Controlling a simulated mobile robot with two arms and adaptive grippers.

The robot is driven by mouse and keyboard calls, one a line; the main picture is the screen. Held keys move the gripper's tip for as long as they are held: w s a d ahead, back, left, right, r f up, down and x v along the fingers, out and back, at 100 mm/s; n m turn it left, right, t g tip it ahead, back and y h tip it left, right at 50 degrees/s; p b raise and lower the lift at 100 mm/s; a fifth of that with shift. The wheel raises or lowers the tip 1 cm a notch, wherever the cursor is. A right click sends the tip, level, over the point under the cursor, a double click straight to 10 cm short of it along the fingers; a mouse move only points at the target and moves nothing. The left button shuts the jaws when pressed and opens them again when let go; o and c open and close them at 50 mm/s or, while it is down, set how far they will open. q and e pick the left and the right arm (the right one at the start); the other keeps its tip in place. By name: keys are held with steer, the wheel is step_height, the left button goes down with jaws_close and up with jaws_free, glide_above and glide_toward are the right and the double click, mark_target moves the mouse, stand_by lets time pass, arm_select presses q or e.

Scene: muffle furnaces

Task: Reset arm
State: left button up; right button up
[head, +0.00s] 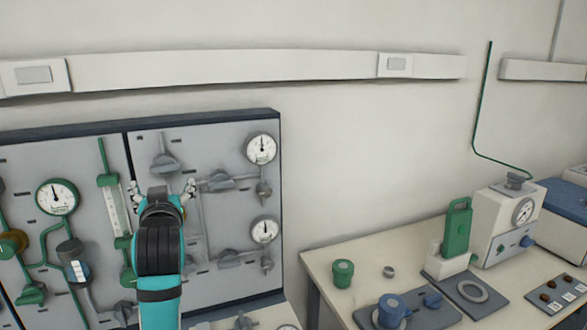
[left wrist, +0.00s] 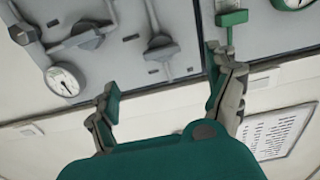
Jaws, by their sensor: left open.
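My left gripper (head: 163,190) is raised in front of the grey gauge panel (head: 225,150) in the head view, with its fingers spread apart and nothing between them. In the left wrist view the open fingers (left wrist: 165,95) show with a clear gap, the panel (left wrist: 110,50) beyond them. A grey valve handle (head: 165,162) lies just behind the fingertips in the head view. I cannot tell whether the gripper touches the panel fittings. My right gripper is not in either view.
The panel carries round gauges (head: 57,196), pipes and valves close around the left gripper. On the right, a bench (head: 335,262) holds a green canister (head: 343,272), a blue-knobbed device (head: 391,309) and a white gauge box (head: 507,222). The wall between panel and bench is bare.

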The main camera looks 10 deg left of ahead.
arm_select(q)
steer(key=s+d+f+m+g+h, duration=0.1)
steer(key=s+d+f+h, duration=0.15)
steer(key=f, duration=0.55)
steer(key=s+d+f+m+g+h, duration=0.1)
steer(key=s+d+f+m+g, duration=0.15)
steer(key=f, duration=0.45)
steer(key=s+d+f+m+g+h, duration=0.1)
steer(key=s+d+f, duration=0.15)
steer(key=f, duration=0.55)
steer(key=s+d+f+m+g+h, duration=0.2)
steer(key=s+d+f+g, duration=0.25)
steer(key=s+f, duration=0.65)
steer(key=s+d+f+m+g+h, duration=0.25)
steer(key=s+d+f, duration=0.4)
steer(key=s, duration=0.95)
step_height(320, 180, down, 28)
steer(key=s+a+g, duration=0.2)
steer(key=s+a+f, duration=0.3)
steer(key=s+f, duration=1.1)
steer(key=s, duration=0.1)
steer(key=shift+s+f+g, duration=0.3)
steer(key=shift+g, duration=0.15)
